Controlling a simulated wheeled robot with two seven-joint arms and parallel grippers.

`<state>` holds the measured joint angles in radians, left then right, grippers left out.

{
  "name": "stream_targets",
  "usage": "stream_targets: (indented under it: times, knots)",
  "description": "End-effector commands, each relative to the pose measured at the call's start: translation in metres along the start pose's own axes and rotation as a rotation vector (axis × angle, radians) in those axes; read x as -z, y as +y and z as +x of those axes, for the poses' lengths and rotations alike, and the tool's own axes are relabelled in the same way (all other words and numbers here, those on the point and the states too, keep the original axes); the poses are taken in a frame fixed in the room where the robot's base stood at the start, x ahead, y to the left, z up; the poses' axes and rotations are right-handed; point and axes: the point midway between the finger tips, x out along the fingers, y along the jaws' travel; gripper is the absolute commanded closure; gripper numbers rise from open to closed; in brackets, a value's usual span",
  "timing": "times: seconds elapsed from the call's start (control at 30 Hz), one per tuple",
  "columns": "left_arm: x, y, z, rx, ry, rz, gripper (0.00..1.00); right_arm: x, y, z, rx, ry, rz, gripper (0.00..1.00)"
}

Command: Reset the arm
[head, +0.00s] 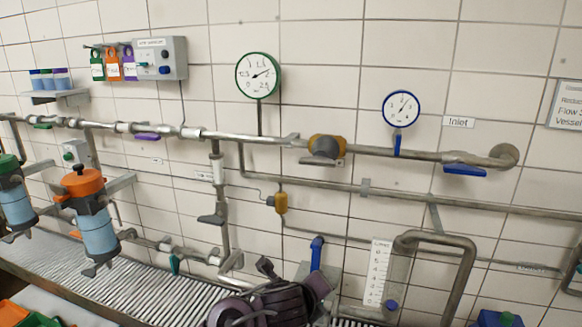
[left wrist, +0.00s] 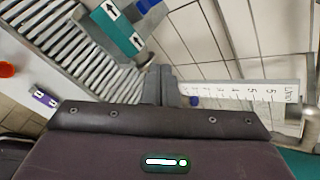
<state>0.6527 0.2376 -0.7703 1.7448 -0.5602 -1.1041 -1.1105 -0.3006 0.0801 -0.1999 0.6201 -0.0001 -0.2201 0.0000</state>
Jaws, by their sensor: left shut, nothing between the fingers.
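My left gripper (head: 266,267) is low in the middle of the head view, with its dark purple body below the pipes and above the ribbed grating. In the left wrist view its two grey fingers (left wrist: 164,84) are together, with nothing between them. They point toward the tiled wall, between the grating and the white scale. My right gripper is not in view.
A blue-handled valve (head: 316,254) and a white flow scale (head: 378,272) stand close right of my left gripper. A bent pipe (head: 462,275) is further right. Orange-topped filter housing (head: 94,222) hangs at left. Ribbed grating (head: 150,290) runs below.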

Motion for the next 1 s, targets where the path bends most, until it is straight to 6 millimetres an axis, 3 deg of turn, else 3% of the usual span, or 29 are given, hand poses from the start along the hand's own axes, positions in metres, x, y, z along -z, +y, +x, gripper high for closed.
stream_targets:
  times: [0.03, 0.17, 0.3, 0.5, 0.7, 1.0]
  knots:
    - [0.013, 0.016, -0.007, -0.015, 0.016, -0.168, 1.0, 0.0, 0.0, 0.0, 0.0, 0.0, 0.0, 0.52]
    - [0.026, 0.059, -0.028, -0.079, 0.013, -0.606, 1.0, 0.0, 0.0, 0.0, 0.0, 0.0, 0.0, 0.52]
    - [0.036, 0.12, -0.057, -0.189, -0.036, -1.076, 1.0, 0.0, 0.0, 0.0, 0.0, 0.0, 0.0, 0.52]
    - [0.051, 0.204, -0.105, -0.358, -0.179, -1.625, 1.0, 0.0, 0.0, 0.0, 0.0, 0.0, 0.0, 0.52]
    - [0.063, 0.256, -0.143, -0.465, -0.321, -1.935, 1.0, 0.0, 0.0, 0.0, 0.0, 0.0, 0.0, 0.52]
    - [0.08, 0.308, -0.194, -0.579, -0.532, -2.241, 1.0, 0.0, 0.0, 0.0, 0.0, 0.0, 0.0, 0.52]
